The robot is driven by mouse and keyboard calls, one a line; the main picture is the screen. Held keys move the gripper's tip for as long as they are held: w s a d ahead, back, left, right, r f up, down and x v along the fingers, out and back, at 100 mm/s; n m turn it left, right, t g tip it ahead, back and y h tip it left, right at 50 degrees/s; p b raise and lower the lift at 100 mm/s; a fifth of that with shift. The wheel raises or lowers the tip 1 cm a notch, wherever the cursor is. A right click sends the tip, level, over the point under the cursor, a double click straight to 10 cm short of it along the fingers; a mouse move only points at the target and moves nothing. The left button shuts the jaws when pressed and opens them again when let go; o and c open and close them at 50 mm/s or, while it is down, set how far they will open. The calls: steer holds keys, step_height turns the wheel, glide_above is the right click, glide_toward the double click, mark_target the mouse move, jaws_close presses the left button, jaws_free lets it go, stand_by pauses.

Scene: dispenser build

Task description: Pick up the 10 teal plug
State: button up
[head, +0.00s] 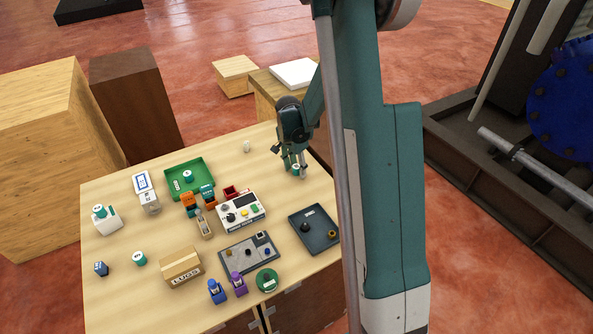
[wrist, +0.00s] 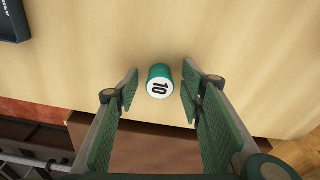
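The teal plug (wrist: 159,82) is a short cylinder with a white top marked 10. In the wrist view it lies between the two green-padded fingers of my gripper (wrist: 160,92), with a gap on each side. The gripper is open around it. In the head view my gripper (head: 294,164) points down at the far right part of the table, and the plug (head: 296,167) shows small at the fingertips. The plug rests on the wooden tabletop near its edge.
The table (head: 112,290) holds a green tray (head: 208,183), a white control box (head: 243,223), a dark tray (head: 318,245) and a cardboard box (head: 181,267). Another teal plug (head: 139,258) stands at the left. The wood around the plug is clear.

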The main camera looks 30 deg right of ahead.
mark_target(296, 166)
steer(key=c, duration=1)
steer(key=shift+r, duration=0.15)
steer(key=shift+r, duration=4.9)
